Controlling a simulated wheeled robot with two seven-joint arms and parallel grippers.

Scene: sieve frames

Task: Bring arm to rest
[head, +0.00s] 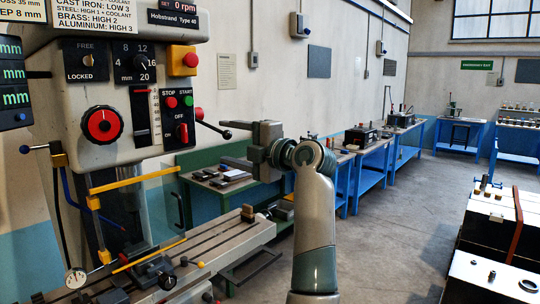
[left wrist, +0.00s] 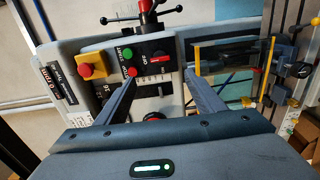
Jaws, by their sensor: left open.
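My left gripper (head: 258,148) is at the middle of the head view, at the end of my raised arm, to the right of the machine's control panel. In the left wrist view its two fingers (left wrist: 160,78) are spread apart with nothing held between them. Beyond them is the switch panel (left wrist: 158,62) with a green button (left wrist: 127,53), a red button (left wrist: 132,71) and an ON/OFF switch. The same panel (head: 177,118) shows in the head view, apart from the gripper. My right gripper is in neither view.
The grey machine (head: 60,140) fills the left, with a yellow box (head: 182,62) bearing a red button, a black lever (head: 213,129) and a clear guard (head: 140,215). A green bench (head: 200,160) stands behind my gripper. Black crates (head: 490,225) stand at right. Open floor (head: 400,220) lies between.

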